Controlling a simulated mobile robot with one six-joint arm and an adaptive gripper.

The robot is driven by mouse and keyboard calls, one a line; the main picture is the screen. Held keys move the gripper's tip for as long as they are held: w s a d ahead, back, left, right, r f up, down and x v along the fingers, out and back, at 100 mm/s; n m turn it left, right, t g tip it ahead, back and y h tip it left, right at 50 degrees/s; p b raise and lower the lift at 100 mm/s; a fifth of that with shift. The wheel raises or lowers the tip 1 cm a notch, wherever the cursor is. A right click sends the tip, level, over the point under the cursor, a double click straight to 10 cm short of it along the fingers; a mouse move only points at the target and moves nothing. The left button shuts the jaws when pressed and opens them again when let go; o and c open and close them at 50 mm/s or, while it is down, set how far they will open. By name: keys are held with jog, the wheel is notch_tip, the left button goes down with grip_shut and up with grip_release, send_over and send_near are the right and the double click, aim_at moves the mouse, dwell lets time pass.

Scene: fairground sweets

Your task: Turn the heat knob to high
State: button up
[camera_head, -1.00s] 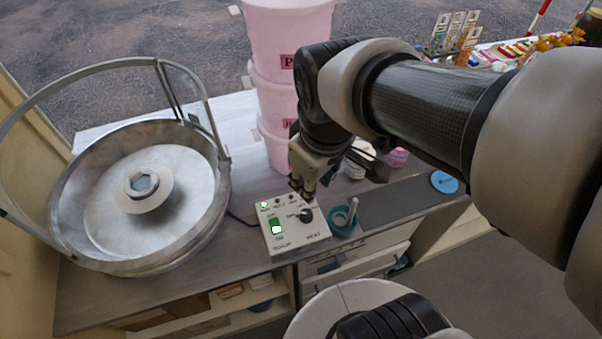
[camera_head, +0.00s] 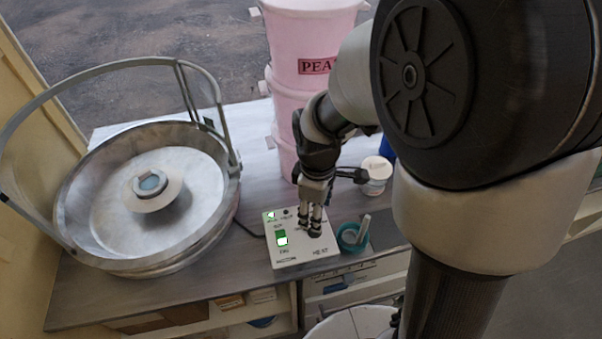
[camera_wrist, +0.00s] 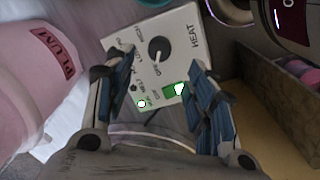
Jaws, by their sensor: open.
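The heat control box (camera_head: 288,262) is a white box on the counter, with a lit green switch (camera_head: 282,238) and a small green light. Its round black heat knob (camera_wrist: 160,48) shows in the wrist view, with a pale pointer line aimed toward small lettering on the gripper side. My gripper (camera_head: 313,228) points down over the knob, which its fingers mostly hide in the head view. In the wrist view my open gripper (camera_wrist: 160,68) has one finger on each side of the knob's line, with gaps visible. I cannot tell whether the tips touch the box.
A large metal pan (camera_head: 95,245) with a raised hoop stands left of the box. Stacked pink tubs (camera_head: 287,95) stand close behind my gripper. A teal ring-shaped holder (camera_head: 348,240) sits just right of the box, and a small white-lidded jar (camera_head: 377,170) stands behind it.

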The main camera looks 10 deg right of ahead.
jog(key=f+b, duration=0.1)
jog(key=f, duration=0.3)
jog(key=f+b, duration=0.1)
jog(key=f, duration=0.3)
jog(key=shift+w+d+f+b, duration=0.15)
jog(key=shift+w+f+b, duration=0.05)
jog(key=shift+b, duration=0.1)
jog(key=c, duration=1.1)
